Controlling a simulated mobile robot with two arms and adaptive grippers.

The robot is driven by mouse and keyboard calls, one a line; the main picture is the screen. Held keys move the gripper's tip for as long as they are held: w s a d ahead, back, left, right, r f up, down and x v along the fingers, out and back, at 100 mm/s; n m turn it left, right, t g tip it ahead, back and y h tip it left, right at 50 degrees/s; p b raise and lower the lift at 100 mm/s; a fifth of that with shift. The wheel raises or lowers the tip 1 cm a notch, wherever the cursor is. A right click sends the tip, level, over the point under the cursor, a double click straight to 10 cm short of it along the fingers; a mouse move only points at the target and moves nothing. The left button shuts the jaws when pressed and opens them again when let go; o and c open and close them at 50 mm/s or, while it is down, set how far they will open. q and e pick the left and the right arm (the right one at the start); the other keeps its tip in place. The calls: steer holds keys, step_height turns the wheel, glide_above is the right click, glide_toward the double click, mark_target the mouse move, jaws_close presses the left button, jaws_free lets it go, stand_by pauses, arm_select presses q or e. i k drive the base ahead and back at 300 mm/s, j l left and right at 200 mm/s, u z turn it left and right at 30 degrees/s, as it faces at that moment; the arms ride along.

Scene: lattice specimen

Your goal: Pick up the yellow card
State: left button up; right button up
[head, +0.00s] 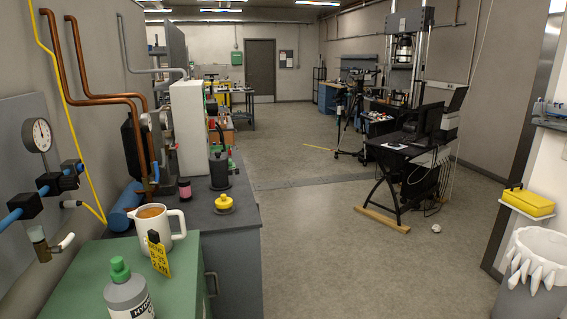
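The yellow card (159,259) stands near-upright on the green surface (75,279) at the lower left, with dark printing on it and a black clip (153,237) at its top. It stands in front of a white mug (158,223) filled with something brown and covers part of it. I cannot tell whether the card touches the mug. Neither of my grippers is in view.
A grey bottle with a green cap (128,290) stands in front of the card. Behind are a dark grey bench (240,228), a yellow-topped item (224,203) and a blue cylinder (126,207). Open floor (340,260) lies right; a bin (525,298) stands far right.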

mark_target(157, 250)
steer(key=u, duration=0.75)
steer(key=i+l+u, duration=0.4)
steer(key=l+u, duration=0.25)
steer(key=i+l+u, duration=0.15)
steer(key=l+u, duration=0.15)
steer(key=l, duration=0.25)
steer(key=i+l+u, duration=0.1)
steer(key=l+u, duration=0.2)
steer(key=l, duration=0.15)
steer(key=l+u, duration=0.35)
steer(key=l, duration=0.15)
